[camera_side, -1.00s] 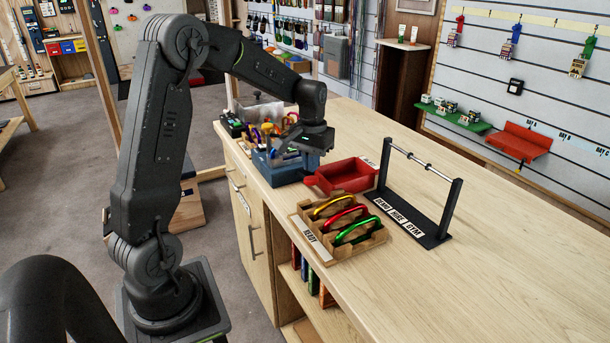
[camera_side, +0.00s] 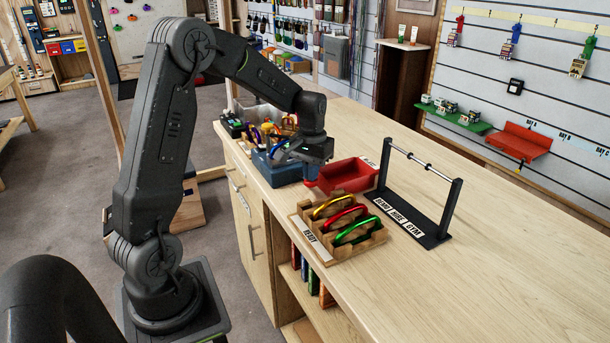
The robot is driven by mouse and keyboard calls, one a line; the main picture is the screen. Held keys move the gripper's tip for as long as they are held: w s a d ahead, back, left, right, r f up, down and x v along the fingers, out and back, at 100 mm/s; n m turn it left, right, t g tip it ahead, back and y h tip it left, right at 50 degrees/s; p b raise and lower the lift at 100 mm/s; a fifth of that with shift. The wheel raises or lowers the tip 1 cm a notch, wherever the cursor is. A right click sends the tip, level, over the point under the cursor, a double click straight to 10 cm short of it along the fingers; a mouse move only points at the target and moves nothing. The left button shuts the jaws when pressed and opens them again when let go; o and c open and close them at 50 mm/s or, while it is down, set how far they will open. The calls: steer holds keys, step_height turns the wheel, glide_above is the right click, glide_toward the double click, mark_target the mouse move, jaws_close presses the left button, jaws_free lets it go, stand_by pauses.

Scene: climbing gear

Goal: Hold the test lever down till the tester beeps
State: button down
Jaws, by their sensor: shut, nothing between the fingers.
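The blue box (camera_side: 270,171), which looks like the tester, stands at the left edge of the bench beside the red tray. My gripper (camera_side: 308,158) is low at the box's right end, shut and empty. Its fingertips are small and dark here. The test lever cannot be made out; my gripper hides part of that end of the box. I cannot tell whether my gripper touches the box or a lever.
A red tray (camera_side: 350,175) is just right of my gripper. A wooden rack (camera_side: 318,246) with yellow, red and green carabiners is nearer the camera. A black stand with a bar (camera_side: 447,212) is to the right. Gear crowds the bench's far left. The bench's right side is clear.

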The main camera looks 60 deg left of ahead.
steer(key=shift+f, duration=1.7)
steer(key=shift+r, duration=4.85)
